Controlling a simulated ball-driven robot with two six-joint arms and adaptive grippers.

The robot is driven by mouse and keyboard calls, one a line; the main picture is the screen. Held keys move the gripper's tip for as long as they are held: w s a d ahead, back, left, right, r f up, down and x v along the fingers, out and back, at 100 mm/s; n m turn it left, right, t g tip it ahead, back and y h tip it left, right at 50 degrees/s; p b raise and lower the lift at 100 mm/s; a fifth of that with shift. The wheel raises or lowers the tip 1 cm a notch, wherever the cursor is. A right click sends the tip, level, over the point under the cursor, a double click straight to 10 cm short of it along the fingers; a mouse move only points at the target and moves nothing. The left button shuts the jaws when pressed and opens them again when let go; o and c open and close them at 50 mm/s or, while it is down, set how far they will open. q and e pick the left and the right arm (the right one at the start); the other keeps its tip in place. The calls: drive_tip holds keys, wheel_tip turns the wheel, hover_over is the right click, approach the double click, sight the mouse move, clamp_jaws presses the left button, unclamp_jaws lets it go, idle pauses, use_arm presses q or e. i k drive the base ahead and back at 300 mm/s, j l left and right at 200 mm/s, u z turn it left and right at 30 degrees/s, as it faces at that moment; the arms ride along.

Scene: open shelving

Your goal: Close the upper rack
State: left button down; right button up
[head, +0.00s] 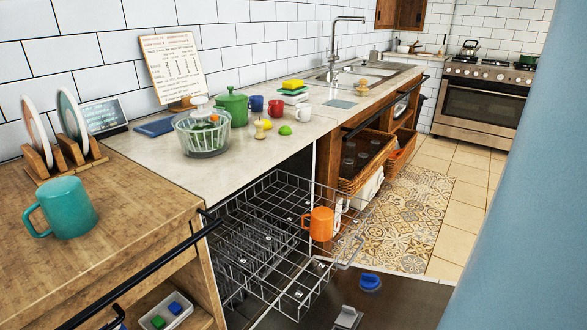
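The upper rack (262,222) is a grey wire basket, pulled out of the dark dishwasher opening under the counter. It extends toward the lower right, over the dark, lowered door (408,300). An orange mug (320,224) stands in the rack near its right side, with a white item (339,213) partly hidden behind it. The back of the rack is in shadow inside the opening. I cannot clearly tell whether a lower rack is out beneath it. Neither of my grippers is in view.
A black rail (120,288) runs along the wooden counter (110,225) at left, ending near the rack. A teal mug (62,208) stands on that counter. Wicker drawers (366,165) protrude right of the dishwasher. A large blue surface (520,190) blocks the right side.

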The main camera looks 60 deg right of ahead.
sight(298, 295)
drive_tip(key=z, duration=2.1)
